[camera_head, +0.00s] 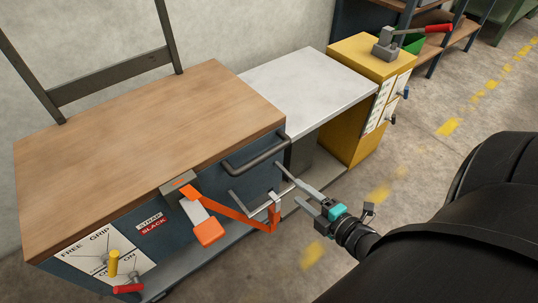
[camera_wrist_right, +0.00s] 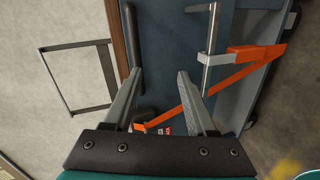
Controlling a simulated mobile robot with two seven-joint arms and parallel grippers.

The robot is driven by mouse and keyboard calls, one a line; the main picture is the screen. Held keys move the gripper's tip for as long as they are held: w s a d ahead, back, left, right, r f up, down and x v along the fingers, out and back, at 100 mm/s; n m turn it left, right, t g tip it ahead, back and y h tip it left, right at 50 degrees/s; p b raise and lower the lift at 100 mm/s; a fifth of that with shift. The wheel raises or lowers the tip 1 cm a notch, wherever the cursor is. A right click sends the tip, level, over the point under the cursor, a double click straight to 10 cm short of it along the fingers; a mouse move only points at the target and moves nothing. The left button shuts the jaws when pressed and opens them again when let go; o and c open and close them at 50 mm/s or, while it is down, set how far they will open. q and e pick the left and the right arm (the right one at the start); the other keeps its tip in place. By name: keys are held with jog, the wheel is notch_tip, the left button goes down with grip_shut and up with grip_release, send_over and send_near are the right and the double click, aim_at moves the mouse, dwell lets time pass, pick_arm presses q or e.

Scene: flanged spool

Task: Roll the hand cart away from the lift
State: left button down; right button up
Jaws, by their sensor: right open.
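The hand cart has a wooden top (camera_head: 150,150), a dark blue front and a dark upright frame (camera_head: 115,78) at its far left. A dark bar handle (camera_head: 257,155) and a lighter metal bar (camera_head: 262,207) are on its side. An orange strap (camera_head: 245,217) runs from a bracket on the cart's edge to a hook at the metal bar. The lift is a pale platform (camera_head: 305,80) with a yellow column (camera_head: 350,125). My right gripper (camera_head: 288,186) is open and empty beside the cart's handles; its fingers also show in the wrist view (camera_wrist_right: 160,80). My left gripper is out of view.
A panel (camera_head: 100,262) marked FREE and GRIP carries yellow and red levers at the cart's lower left. A red-handled lever (camera_head: 430,29) tops the yellow column. Shelves (camera_head: 455,30) stand at the back right. Floor (camera_head: 430,90) with yellow dashes is free on the right.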

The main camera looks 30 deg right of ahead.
aim_at(267, 158)
jog(key=shift+n+t, duration=0.5)
jog(key=shift+n, duration=0.4)
jog(key=w+b, duration=0.1)
jog(key=w, duration=0.3)
jog(key=w+b, duration=0.2)
jog(key=w, duration=0.3)
jog(key=w+a+r+b, duration=0.1)
jog(key=w, duration=0.3)
jog(key=shift+w+a, duration=0.1)
jog(key=shift+w, duration=0.1)
pick_arm(q)
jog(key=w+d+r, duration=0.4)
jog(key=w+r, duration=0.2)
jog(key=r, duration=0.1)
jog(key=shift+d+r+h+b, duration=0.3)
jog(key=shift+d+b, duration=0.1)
jog(key=shift+b, duration=0.05)
pick_arm(e)
jog(key=shift+x, duration=1)
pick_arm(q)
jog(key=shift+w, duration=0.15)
pick_arm(e)
jog(key=shift+c, duration=0.2)
grip_shut()
